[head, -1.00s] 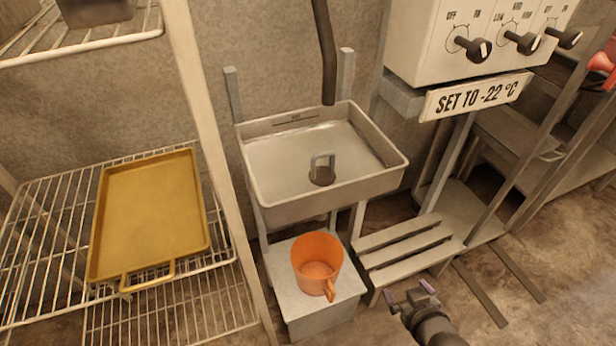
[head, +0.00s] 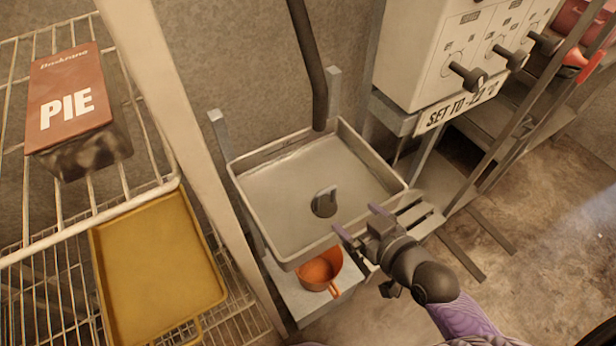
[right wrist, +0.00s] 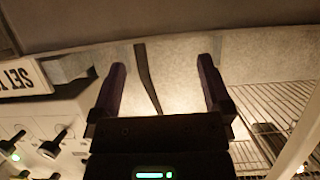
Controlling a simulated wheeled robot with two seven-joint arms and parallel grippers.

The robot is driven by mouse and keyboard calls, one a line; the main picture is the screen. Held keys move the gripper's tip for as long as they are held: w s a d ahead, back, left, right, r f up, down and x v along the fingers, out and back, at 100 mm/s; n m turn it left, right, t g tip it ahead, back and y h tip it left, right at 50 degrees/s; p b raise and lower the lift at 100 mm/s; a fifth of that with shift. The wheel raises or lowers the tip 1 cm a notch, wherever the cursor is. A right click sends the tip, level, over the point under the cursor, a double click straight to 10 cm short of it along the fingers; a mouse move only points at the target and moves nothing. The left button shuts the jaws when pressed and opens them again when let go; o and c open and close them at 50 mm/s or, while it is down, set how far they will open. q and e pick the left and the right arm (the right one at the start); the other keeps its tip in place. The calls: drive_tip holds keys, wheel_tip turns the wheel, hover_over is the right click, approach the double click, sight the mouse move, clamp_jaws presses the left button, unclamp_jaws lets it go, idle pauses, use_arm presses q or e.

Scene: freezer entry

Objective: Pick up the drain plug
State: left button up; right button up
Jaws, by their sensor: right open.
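The drain plug (head: 325,203) is a dark round piece with an upright handle. It sits in the middle of the floor of the grey metal sink (head: 262,190). My right gripper (head: 356,222) is open and empty at the sink's front right rim, to the right of the plug and apart from it. In the right wrist view my two fingers (right wrist: 160,85) are spread with nothing between them. The plug does not show in that view. My left gripper is not in view.
A dark pipe (head: 312,70) hangs over the sink's back. An orange jug (head: 318,271) stands below it. A shelf post (head: 185,130) rises at left, beside a yellow tray (head: 155,265) and a pie box (head: 72,100). A control box (head: 430,60) with knobs is at right.

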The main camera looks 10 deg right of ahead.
drive_tip(key=shift+w+a+r, duration=0.2)
drive_tip(key=b, duration=0.4)
hover_over(327, 210)
drive_tip(key=f, duration=0.3)
drive_tip(key=shift+s+f, duration=0.2)
drive_tip(key=shift+f, duration=0.2)
drive_tip(key=shift+w, duration=0.25)
clamp_jaws()
